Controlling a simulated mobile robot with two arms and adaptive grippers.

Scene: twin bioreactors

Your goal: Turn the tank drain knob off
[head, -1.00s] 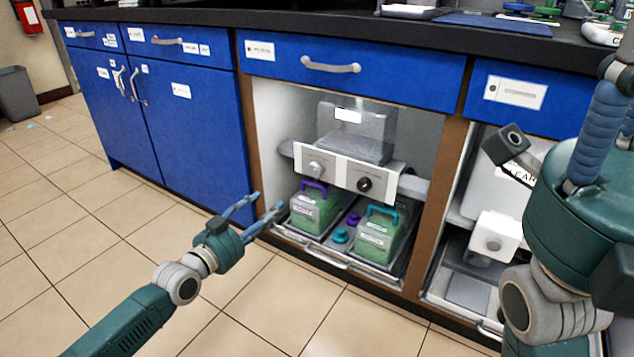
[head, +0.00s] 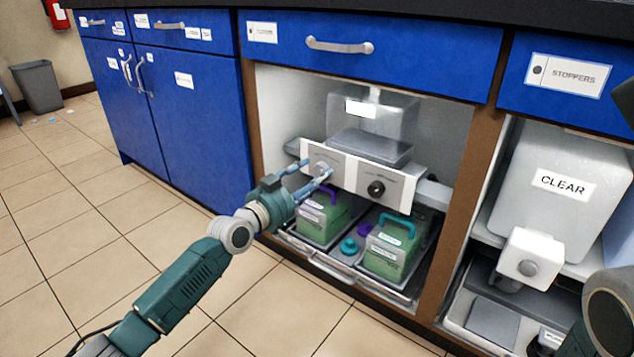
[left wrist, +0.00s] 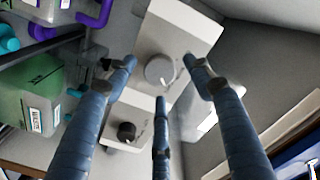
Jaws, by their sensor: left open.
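A clear tank (head: 370,128) sits in the open cabinet bay above two white control panels. The left panel (head: 336,172) carries a light grey knob, which shows in the left wrist view (left wrist: 160,70) with a pale pointer mark. The right panel carries a black knob (head: 376,188), also seen in the left wrist view (left wrist: 127,131). My left gripper (head: 317,167) is open, its fingers spread in front of the grey knob. In the left wrist view the fingertips (left wrist: 160,68) surround the knob's outline with visible gaps; contact cannot be told. My right gripper is out of view.
Two green containers, one with a purple handle (head: 324,216) and one with a teal handle (head: 391,250), stand on a tray below the panels. A brown post (head: 465,210) separates the bay from a tank labelled CLEAR (head: 562,190). Floor in front is free.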

